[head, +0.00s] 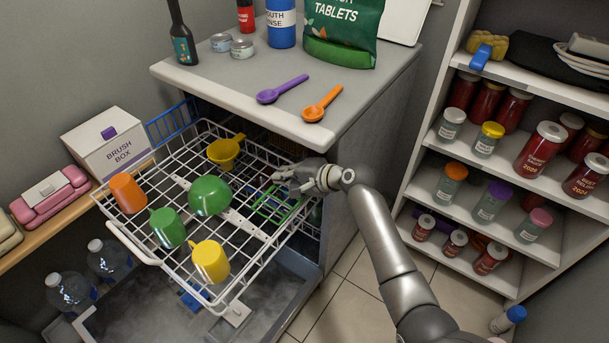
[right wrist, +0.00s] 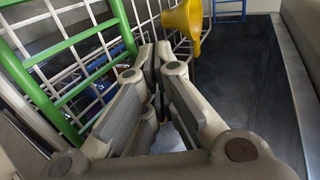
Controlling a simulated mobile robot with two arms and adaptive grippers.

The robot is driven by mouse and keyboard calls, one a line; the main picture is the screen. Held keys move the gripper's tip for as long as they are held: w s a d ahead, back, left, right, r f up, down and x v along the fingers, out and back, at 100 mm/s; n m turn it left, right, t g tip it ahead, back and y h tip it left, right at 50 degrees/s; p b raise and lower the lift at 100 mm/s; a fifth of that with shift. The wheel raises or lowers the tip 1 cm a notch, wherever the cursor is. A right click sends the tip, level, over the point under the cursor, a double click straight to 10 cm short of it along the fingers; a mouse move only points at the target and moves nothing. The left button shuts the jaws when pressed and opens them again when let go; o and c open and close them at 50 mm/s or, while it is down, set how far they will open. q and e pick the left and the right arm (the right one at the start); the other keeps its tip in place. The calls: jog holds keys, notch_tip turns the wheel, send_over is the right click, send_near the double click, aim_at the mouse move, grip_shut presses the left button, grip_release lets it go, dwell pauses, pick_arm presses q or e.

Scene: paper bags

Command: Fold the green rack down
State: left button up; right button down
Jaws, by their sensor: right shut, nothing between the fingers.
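The green rack (head: 272,207) is a small green wire frame at the right side of the white dishwasher basket (head: 143,250), partly hidden behind my right gripper. In the right wrist view the green rack (right wrist: 72,40) fills the upper left, with its bars slanting beside the fingers. I cannot tell its exact tilt. My right gripper (head: 277,183) is shut and empty, at the basket's right edge just above the green rack. In the right wrist view its fingertips (right wrist: 154,52) are together to the right of the green bars; contact is unclear. My left gripper is not in view.
A blue rack (head: 170,122) stands at the basket's far left. The counter (head: 222,82) overhangs behind my right gripper. A jar shelf (head: 480,150) stands at right.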

jog(key=v, duration=1)
jog(key=shift+s+d, duration=0.2)
jog(key=shift+s, duration=0.05)
